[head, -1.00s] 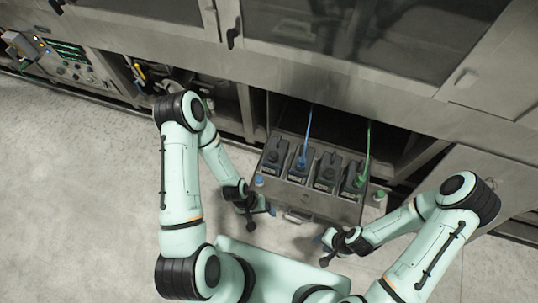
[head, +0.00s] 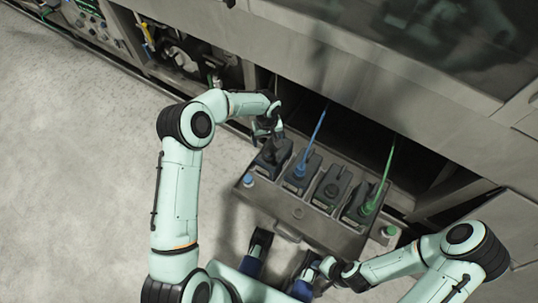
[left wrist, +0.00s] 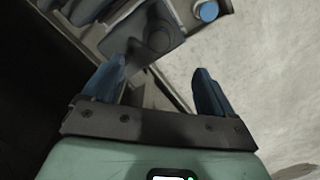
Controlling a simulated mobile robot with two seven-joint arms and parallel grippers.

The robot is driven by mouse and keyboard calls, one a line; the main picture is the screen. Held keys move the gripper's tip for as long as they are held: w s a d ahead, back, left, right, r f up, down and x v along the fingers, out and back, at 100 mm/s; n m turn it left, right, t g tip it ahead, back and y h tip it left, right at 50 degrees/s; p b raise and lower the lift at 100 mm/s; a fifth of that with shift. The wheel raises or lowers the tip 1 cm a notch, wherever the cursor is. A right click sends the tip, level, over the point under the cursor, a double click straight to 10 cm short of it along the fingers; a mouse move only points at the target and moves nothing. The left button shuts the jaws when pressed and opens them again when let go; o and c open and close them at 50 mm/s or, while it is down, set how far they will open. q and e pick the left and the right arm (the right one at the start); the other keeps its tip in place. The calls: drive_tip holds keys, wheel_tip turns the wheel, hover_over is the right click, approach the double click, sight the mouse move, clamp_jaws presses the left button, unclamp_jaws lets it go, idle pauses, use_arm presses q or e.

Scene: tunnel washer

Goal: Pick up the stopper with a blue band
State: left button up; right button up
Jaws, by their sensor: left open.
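The small blue round piece that looks like the blue-banded stopper (head: 248,180) sits at the left end of the grey tray (head: 298,213). It also shows at the top of the left wrist view (left wrist: 208,11). Its band is too small to make out. My left gripper (head: 268,130) is open and empty, at the back of the leftmost dark container (head: 272,155). In the left wrist view its blue fingers (left wrist: 155,85) stand apart, with a container's round dark cap (left wrist: 158,36) ahead of them. My right gripper (head: 318,272) is low, in front of the tray; its jaws are unclear.
Several dark containers stand in a row in the tray. A blue hose (head: 315,140) and a green hose (head: 387,165) rise from two of them. A green round piece (head: 390,231) sits at the tray's right end. The machine's cabinet is behind; open floor lies left.

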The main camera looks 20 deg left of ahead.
sight(269, 151)
use_arm(q)
wheel_tip(269, 151, down, 3)
drive_tip(key=shift+f, duration=0.2)
drive_tip(key=f, duration=0.2)
drive_tip(key=f+b, duration=0.1)
drive_tip(key=f, duration=0.1)
drive_tip(key=shift+s+d+f, duration=0.1)
drive_tip(key=shift+s+d, duration=0.25)
drive_tip(key=shift+d, duration=0.05)
drive_tip(key=shift+f, duration=0.55)
drive_tip(key=shift+w, duration=0.1)
drive_tip(key=c, duration=1.4)
use_arm(e)
drive_tip(key=shift+w+d+f+t, duration=0.15)
drive_tip(key=shift+w+d+f, duration=0.1)
drive_tip(key=shift+w+f, duration=0.25)
drive_tip(key=shift+w+d+f+t, duration=0.15)
drive_tip(key=shift+w+d+f, duration=0.15)
drive_tip(key=shift+w, duration=0.25)
use_arm(q)
drive_tip(key=shift+r, duration=0.15)
